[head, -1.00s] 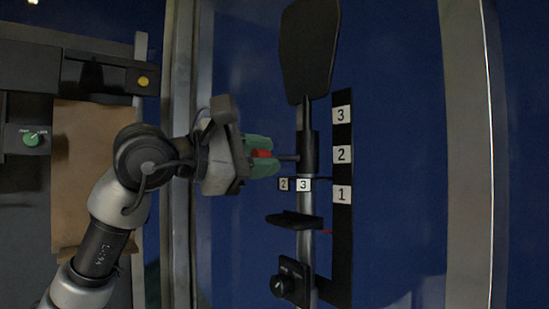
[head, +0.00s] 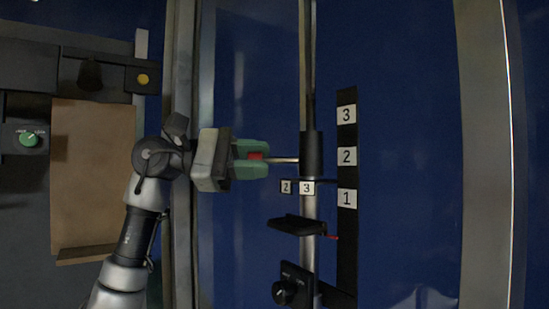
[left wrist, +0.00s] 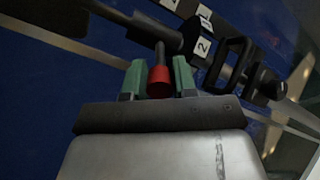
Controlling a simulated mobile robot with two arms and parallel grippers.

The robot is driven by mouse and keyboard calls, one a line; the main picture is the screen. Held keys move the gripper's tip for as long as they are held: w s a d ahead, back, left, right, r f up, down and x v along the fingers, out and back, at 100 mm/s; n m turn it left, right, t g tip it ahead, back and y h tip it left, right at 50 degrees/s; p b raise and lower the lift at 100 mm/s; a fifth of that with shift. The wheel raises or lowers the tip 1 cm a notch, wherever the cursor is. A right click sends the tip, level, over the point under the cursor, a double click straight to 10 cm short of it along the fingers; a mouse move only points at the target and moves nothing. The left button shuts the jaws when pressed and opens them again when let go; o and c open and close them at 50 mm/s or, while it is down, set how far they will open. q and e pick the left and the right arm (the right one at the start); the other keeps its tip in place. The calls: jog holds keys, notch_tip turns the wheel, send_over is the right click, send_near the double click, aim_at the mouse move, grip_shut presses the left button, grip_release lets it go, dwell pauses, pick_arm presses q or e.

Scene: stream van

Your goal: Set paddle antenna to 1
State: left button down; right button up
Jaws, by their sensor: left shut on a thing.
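My left gripper (head: 266,158) has green fingers shut on a red knob (head: 256,156). The knob sits on a thin rod that runs right to a black collar (head: 312,153) on the upright pole. In the left wrist view the red knob (left wrist: 158,82) is between the green fingers. The paddle antenna (head: 312,60) above the collar shows only as a narrow dark strip, apparently edge-on. Labels 2 (head: 286,187) and 3 (head: 307,188) are just under the collar. My right gripper is out of view.
A black strip (head: 347,250) right of the pole carries labels 3, 2 and 1. Below the collar are a black bracket (head: 297,225) and a box with a knob (head: 285,292). A metal post (head: 182,230) stands behind my left arm. The blue panel at right is clear.

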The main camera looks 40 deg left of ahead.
pick_arm(q)
jog(key=shift+w, duration=0.1)
dwell(0.4)
jog(key=c, duration=0.9)
grip_release()
jog(key=shift+s+a+f, duration=0.1)
jog(key=shift+s+a, duration=0.15)
jog(key=shift+a, duration=0.3)
jog(key=b+v, duration=0.2)
jog(key=v, duration=0.7)
jog(key=shift+s+a, duration=0.2)
jog(key=shift+a, duration=0.15)
